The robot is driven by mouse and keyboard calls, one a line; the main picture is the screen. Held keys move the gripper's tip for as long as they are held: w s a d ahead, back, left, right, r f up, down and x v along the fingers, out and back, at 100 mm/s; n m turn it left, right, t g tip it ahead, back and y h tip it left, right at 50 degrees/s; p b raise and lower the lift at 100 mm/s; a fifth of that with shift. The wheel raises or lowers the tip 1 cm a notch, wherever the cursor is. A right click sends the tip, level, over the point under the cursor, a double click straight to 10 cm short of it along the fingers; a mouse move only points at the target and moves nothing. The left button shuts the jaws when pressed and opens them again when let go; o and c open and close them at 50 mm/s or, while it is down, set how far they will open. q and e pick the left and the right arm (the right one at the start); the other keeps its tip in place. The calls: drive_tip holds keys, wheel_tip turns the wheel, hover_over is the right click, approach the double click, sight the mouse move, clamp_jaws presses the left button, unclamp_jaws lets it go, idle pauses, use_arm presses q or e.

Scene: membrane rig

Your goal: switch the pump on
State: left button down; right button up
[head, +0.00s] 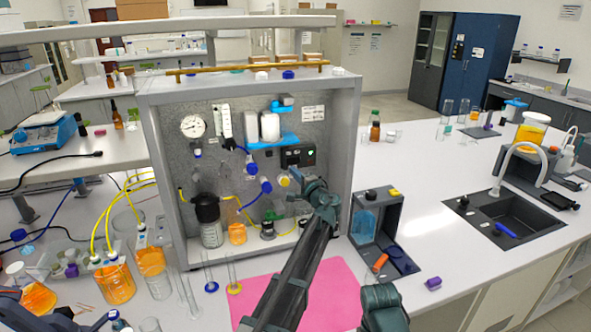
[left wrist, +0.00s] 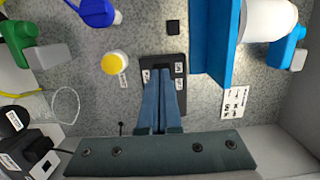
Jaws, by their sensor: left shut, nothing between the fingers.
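My left gripper (head: 294,172) is in front of the box's lower part, fingers shut and empty. In the wrist view the closed fingertips (left wrist: 163,84) overlap the dark plate and hide part of it, including any switch under them. I cannot tell whether they touch it.
A yellow-capped fitting (head: 284,181) sits just below the box; it also shows in the wrist view (left wrist: 115,63). A blue bracket (head: 270,144) with white canisters is close to the upper left. A pink mat (head: 335,295) lies in front of the rig.

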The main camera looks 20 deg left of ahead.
use_arm(q)
drive_tip(key=s+d, duration=0.3)
drive_tip(key=s, duration=0.5)
drive_tip(key=shift+d, duration=0.25)
drive_tip(key=s+d+f+n+g+h+b, duration=0.1)
drive_tip(key=s+d+f+n+g+h, duration=0.3)
drive_tip(key=s+f, duration=0.7)
drive_tip(key=s+d+f+n+g+h, duration=0.25)
drive_tip(key=s+d+f+g, duration=0.3)
drive_tip(key=s+f, duration=0.6)
drive_tip(key=s+d+g+h, duration=0.2)
drive_tip(key=s+d, duration=0.1)
drive_tip(key=s, duration=0.4)
drive_tip(key=s+d+g+h, duration=0.2)
drive_tip(key=s+d, duration=0.1)
drive_tip(key=s, duration=0.4)
drive_tip(key=shift+d+f+m, duration=0.35)
drive_tip(key=shift+d+f, duration=0.05)
